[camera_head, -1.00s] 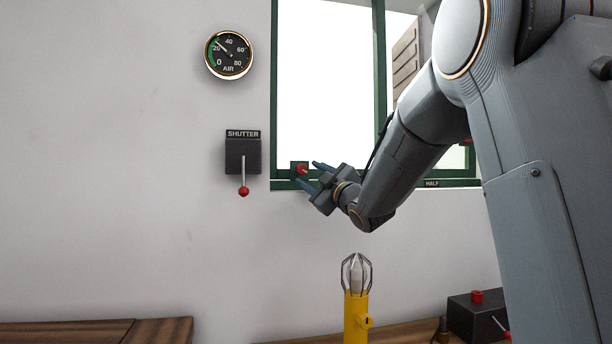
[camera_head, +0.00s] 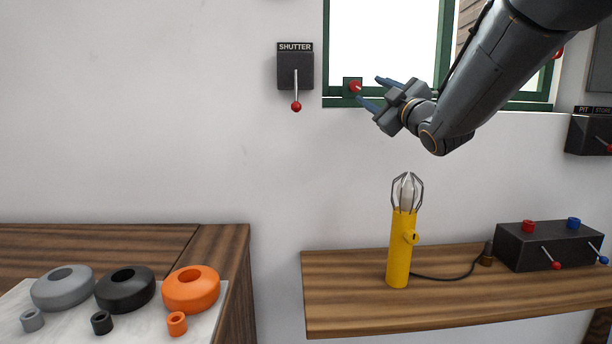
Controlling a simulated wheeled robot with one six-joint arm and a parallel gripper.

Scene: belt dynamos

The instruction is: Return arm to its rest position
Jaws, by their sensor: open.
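My gripper (camera_head: 369,91) is at the upper right, in front of the window's lower frame. Its two blue-grey fingers point left and are spread apart, with nothing held between them. My arm stretches in from the upper right corner. A red knob (camera_head: 355,86) on the green window frame shows just left of the fingertips; I cannot tell how far it is from them in depth.
A shutter box (camera_head: 295,70) with a lever hangs left of the window. Below are a yellow caged lamp (camera_head: 400,245) and a black switch box (camera_head: 548,246) on a wooden shelf (camera_head: 345,310). Grey, black and orange rings (camera_head: 191,290) lie at lower left. Bare wall lies between.

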